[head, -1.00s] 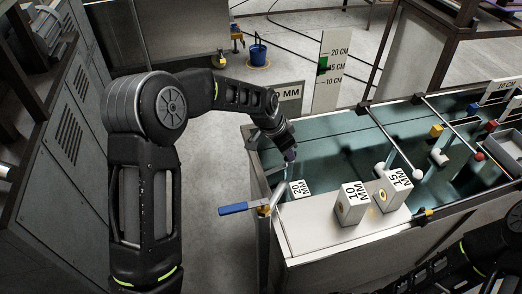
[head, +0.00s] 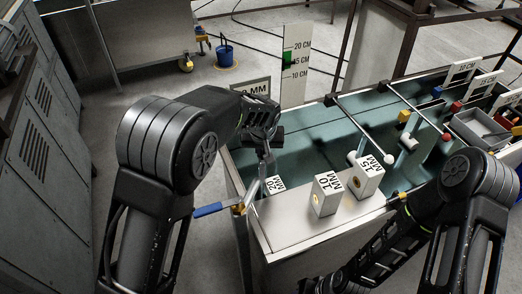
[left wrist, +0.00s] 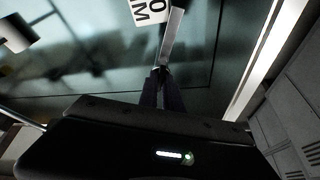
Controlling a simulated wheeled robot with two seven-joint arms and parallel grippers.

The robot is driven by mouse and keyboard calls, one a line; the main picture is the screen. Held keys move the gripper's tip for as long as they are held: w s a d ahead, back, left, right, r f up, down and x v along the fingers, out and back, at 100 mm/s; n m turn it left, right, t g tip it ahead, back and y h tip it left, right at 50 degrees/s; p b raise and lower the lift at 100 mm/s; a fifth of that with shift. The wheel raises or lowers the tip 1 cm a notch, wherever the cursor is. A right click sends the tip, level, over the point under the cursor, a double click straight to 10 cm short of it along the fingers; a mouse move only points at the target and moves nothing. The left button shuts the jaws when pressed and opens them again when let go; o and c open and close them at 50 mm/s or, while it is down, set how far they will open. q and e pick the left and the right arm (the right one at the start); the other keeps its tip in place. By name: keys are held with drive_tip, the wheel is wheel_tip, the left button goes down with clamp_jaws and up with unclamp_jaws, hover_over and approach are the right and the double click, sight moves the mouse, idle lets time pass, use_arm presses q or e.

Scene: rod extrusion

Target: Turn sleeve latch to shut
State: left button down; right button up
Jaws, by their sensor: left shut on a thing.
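A blue handle (head: 212,209) sticks out to the left from a yellow joint (head: 238,208) at the left end of the machine. A flat metal bar (head: 252,191) rises from near that joint towards my left gripper (head: 265,158). In the left wrist view, the bar (left wrist: 173,38) runs to the closed fingertips of my left gripper (left wrist: 161,77), which is shut on its end. I cannot tell whether the bar and blue handle are one part. My right arm comes in at the lower right; its gripper is not in view.
Blocks marked 10 MM (head: 326,194) and 15 MM (head: 367,178) stand on the steel top (head: 290,222). A 20 MM block (head: 274,184) sits near the bar. Rods with white ball ends (head: 388,159) cross the machine. A height board (head: 296,65) stands behind.

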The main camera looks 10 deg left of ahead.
use_arm(q)
drive_tip(key=n, duration=0.1)
drive_tip(key=n+y, duration=0.1)
drive_tip(key=n, duration=0.2)
drive_tip(key=shift+d+n+g+y, duration=0.25)
drive_tip(key=shift+n+g+y, duration=0.05)
drive_tip(key=shift+y, duration=0.1)
drive_tip(key=c, duration=1.5)
unclamp_jaws()
drive_tip(key=shift+v, duration=3.85)
drive_tip(key=shift+p, duration=0.3)
